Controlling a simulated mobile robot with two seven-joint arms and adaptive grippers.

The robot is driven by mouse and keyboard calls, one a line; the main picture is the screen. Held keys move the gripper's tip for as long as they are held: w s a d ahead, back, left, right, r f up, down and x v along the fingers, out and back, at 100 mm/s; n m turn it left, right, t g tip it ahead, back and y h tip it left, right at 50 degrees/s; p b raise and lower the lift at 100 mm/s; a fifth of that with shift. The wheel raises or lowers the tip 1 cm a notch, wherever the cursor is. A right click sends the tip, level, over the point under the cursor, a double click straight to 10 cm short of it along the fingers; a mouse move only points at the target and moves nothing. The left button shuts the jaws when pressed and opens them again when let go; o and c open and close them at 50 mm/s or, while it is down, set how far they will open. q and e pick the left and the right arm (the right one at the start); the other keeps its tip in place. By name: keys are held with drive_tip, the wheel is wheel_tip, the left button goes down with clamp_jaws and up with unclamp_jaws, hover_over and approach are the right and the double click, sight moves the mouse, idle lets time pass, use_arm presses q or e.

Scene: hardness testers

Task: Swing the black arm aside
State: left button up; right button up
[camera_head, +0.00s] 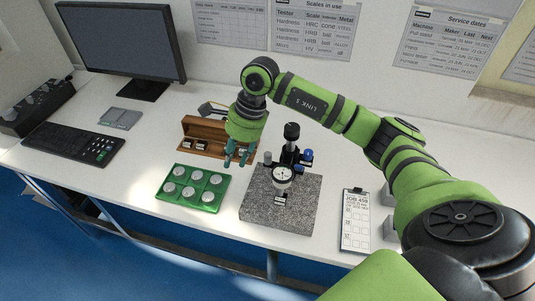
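A dial gauge (282,174) with a white face hangs on a stand over a speckled granite block (260,207). Behind it is a black column with a dark round top (291,131). A short black arm with a blue knob (308,154) is at the column's right; its exact shape is too small to tell. My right gripper (237,158) reaches in from the right, pointing down just left of the stand. Its teal fingers are apart with nothing between them, and it looks clear of the stand. My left gripper is out of view.
A green tray (171,203) of round metal discs lies left of the granite block. An open wooden case (190,128) is behind my gripper. A clipboard (356,222) lies to the right. A monitor (120,40) and keyboard (72,149) stand at the left.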

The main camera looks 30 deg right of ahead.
sight(267, 154)
drive_tip(key=d+h, duration=0.1)
drive_tip(key=d, duration=0.2)
drive_tip(key=d+r+h, duration=0.1)
drive_tip(key=d, duration=0.2)
drive_tip(key=d+h, duration=0.1)
drive_tip(key=d, duration=0.2)
drive_tip(key=shift+s+r+g+h, duration=0.25)
drive_tip(key=shift+r+g+h, duration=0.05)
drive_tip(key=shift+g+h, duration=0.1)
drive_tip(key=shift+s+d+f, duration=0.1)
drive_tip(key=shift+d+f, duration=0.05)
drive_tip(key=shift+f, duration=0.05)
wheel_tip(267, 154, down, 6)
drive_tip(key=p, duration=0.3)
drive_tip(key=shift+r, duration=0.15)
drive_tip(key=shift+f, duration=0.4)
clamp_jaws()
